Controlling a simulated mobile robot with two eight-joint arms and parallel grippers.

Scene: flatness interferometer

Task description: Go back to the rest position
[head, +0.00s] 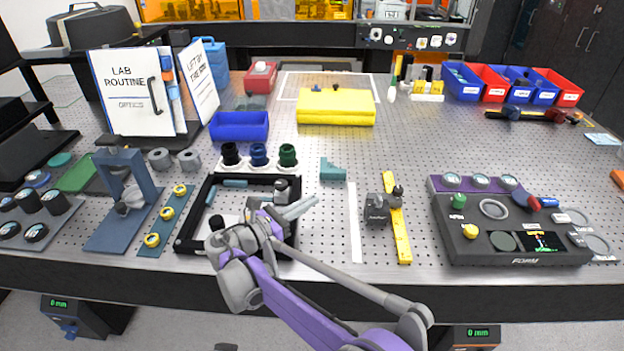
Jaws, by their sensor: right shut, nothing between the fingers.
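My right arm comes in from the bottom and reaches over the front edge of the perforated table (470,135). Its right gripper (303,208) is over the right part of a black open frame (188,222), with its pale fingers pointing right. The fingers are shut and nothing shows between them. A dark cylindrical part stands just behind the gripper, and the wrist hides part of the frame. I cannot tell whether the gripper touches the frame. My left gripper is not in view.
A grey block and yellow bar (397,225) lie right of the gripper, then a control console (510,228). A blue-grey stand (125,205) is at left. The table's middle right is clear.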

